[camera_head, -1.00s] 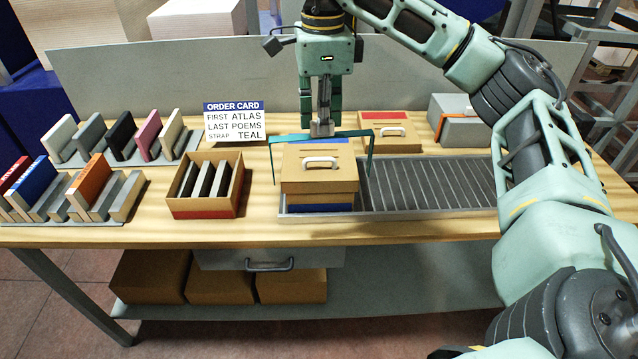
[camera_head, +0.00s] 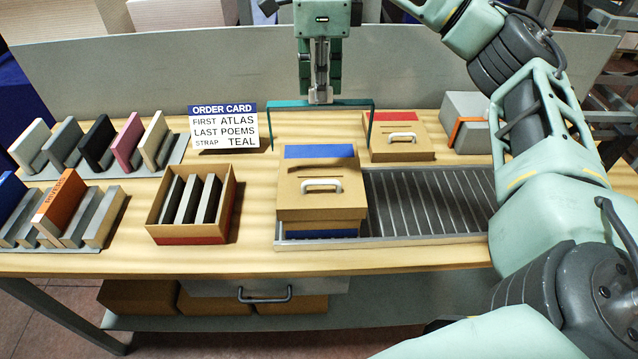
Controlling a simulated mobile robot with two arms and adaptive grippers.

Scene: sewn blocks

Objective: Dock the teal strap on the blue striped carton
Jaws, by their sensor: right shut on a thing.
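The teal strap (camera_head: 350,103) is a thin inverted U, with a level crossbar and two legs hanging down. My right gripper (camera_head: 320,96) is shut on the middle of its crossbar, pointing down. The blue striped carton (camera_head: 322,211) is a brown lidded box with a white handle, a blue stripe on the lid and a blue band at its base. It sits at the left end of the grey roller tray. In the picture the strap is above the carton's back edge, apart from the lid; its exact height and depth are unclear. My left gripper is out of view.
A red striped carton (camera_head: 401,138) stands behind the roller tray (camera_head: 440,205). A grey box with an orange strap (camera_head: 468,125) is at back right. An open box of books (camera_head: 192,205), an order card (camera_head: 224,127) reading TEAL and book racks are left. The rollers are clear.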

